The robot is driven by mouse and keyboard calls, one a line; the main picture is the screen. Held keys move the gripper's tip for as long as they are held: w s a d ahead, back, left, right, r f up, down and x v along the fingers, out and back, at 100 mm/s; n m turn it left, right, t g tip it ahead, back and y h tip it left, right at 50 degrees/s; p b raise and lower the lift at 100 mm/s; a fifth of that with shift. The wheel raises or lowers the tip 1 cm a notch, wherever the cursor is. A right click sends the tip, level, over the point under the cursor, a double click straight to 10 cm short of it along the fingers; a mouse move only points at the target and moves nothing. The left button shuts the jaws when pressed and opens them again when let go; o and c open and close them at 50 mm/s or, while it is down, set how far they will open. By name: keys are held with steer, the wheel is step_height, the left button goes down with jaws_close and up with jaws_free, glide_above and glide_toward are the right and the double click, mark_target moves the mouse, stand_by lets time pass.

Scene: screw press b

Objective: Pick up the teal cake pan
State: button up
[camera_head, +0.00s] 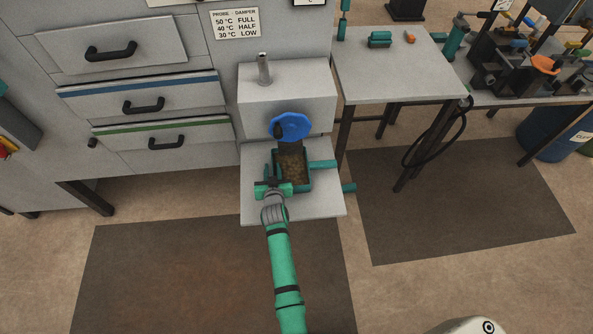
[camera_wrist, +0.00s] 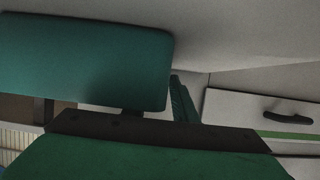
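The teal cake pan (camera_head: 307,182) sits on the light grey shelf of the press, below the blue handwheel. It is an open box with teal walls and brown crumbly material inside. My gripper (camera_head: 268,177) is at its front left corner, close to the wall. In the head view I cannot tell whether the fingers touch the pan or are closed around its wall. In the wrist view a large teal panel (camera_wrist: 85,60) fills the upper left, close to the lens. I cannot tell whether it is the pan or a finger.
The blue handwheel (camera_head: 290,126) is just above and behind the pan. Teal bars (camera_head: 322,164) stick out to the right. The grey shelf (camera_head: 323,207) has bare room at its front right. Drawers (camera_head: 160,133) stand left, a side table (camera_head: 395,75) right.

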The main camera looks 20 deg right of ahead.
jaws_close()
steer(key=shift+r, duration=0.1)
